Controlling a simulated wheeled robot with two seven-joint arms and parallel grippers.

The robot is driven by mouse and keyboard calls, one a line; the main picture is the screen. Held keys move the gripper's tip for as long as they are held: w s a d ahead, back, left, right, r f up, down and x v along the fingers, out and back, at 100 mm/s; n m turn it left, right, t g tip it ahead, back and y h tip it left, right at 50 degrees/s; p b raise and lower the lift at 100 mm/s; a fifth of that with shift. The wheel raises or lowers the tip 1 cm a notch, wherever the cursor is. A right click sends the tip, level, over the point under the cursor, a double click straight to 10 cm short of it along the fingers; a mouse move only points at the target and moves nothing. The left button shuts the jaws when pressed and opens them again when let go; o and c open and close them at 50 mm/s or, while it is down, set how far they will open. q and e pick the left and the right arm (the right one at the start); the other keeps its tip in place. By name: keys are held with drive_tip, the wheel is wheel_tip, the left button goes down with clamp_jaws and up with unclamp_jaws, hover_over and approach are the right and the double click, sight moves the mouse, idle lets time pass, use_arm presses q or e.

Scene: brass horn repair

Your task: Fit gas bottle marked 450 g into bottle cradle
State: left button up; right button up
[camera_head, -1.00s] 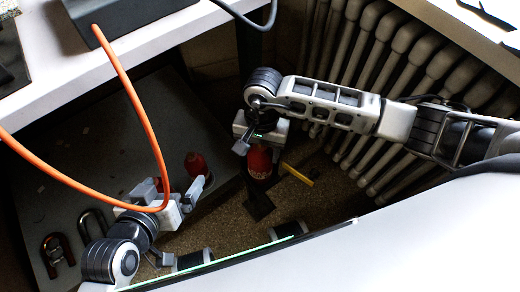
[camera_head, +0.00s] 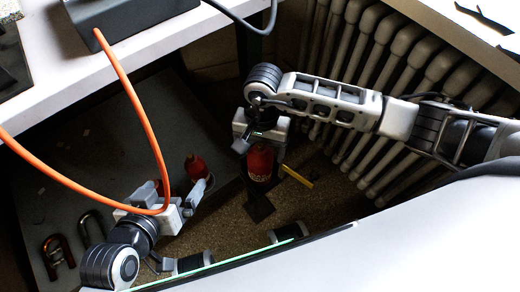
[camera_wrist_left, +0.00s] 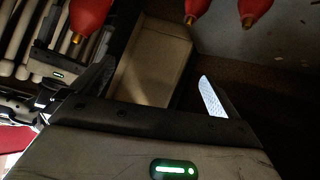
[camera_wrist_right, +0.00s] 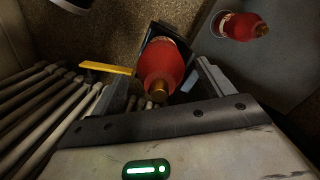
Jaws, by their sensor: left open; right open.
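A red gas bottle (camera_head: 260,163) with a brass valve stands below my right gripper (camera_head: 258,143). In the right wrist view this bottle (camera_wrist_right: 161,62) is between the open, apart fingers. A dark frame, apparently the bottle cradle (camera_wrist_right: 151,30), is around its lower end; I cannot tell whether it is fully seated. Another red bottle (camera_head: 196,168) stands on the grey board beside my open left gripper (camera_head: 180,192); a further one (camera_head: 158,185) is partly hidden by that gripper. Red bottle tops (camera_wrist_left: 197,8) show along the left wrist view's upper edge. No weight marking is readable.
A ribbed radiator (camera_head: 370,80) stands close to my right arm. A yellow strip (camera_head: 297,175) lies beside the right-hand bottle. Shackles (camera_head: 57,255) lie on the grey board (camera_head: 60,165). An orange hose (camera_head: 130,90) hangs across my left gripper. White worktops border the space.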

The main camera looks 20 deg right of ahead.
drive_tip(key=shift+w+d+r+p, duration=0.15)
drive_tip(key=shift+r+p, duration=0.05)
drive_tip(key=shift+r, duration=1.25)
drive_tip(key=shift+w+d+r+p, duration=0.1)
drive_tip(key=shift+r+p, duration=0.1)
drive_tip(key=shift+r, duration=1.25)
